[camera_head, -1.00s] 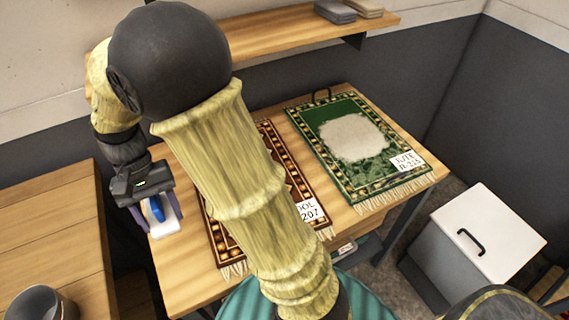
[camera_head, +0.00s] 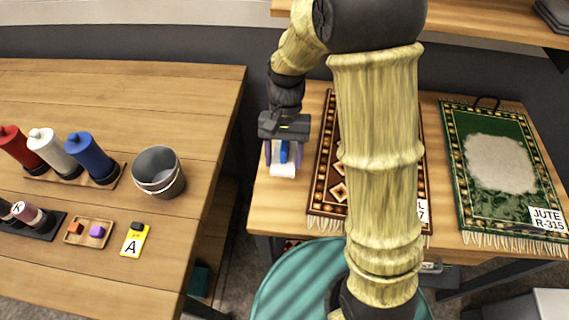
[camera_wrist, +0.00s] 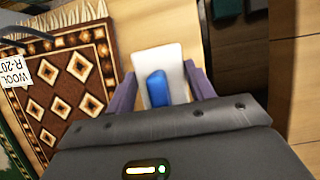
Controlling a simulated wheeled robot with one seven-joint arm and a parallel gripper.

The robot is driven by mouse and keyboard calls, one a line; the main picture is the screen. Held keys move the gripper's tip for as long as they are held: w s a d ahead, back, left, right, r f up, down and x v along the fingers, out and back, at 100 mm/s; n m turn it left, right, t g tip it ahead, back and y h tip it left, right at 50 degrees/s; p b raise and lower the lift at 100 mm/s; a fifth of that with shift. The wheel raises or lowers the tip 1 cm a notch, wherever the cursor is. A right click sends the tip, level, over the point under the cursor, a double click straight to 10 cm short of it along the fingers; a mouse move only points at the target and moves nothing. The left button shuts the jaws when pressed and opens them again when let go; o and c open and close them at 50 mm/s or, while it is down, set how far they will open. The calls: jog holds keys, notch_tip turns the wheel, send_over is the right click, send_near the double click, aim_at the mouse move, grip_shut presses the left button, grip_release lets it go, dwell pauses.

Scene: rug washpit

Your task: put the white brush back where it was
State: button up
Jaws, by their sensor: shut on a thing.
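The white brush (camera_head: 283,171), a pale block with a blue grip on top, is held between the purple fingers of my gripper (camera_head: 282,156). In the wrist view the white brush (camera_wrist: 171,58) sits between both fingers of my gripper (camera_wrist: 160,88), its blue part towards me. It is over the left strip of the rug table (camera_head: 265,206), left of the brown rug (camera_head: 327,188). I cannot tell whether its underside touches the wood.
The green rug (camera_head: 478,200) lies further right. On the left table (camera_head: 215,95) are a grey bucket (camera_head: 158,172), red, white and blue bottles (camera_head: 88,155) in a rack, a small tray (camera_head: 88,232) and a yellow card (camera_head: 134,240). A gap separates the tables. A shelf (camera_head: 460,22) hangs behind.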

jog(key=shift+f, duration=0.1)
jog(key=shift+f+b, duration=0.35)
jog(key=shift+f, duration=1.4)
jog(key=shift+f, duration=0.1)
jog(key=o, duration=1.3)
jog(key=p+v, duration=0.2)
jog(key=v, duration=1)
jog(key=shift+s, duration=0.1)
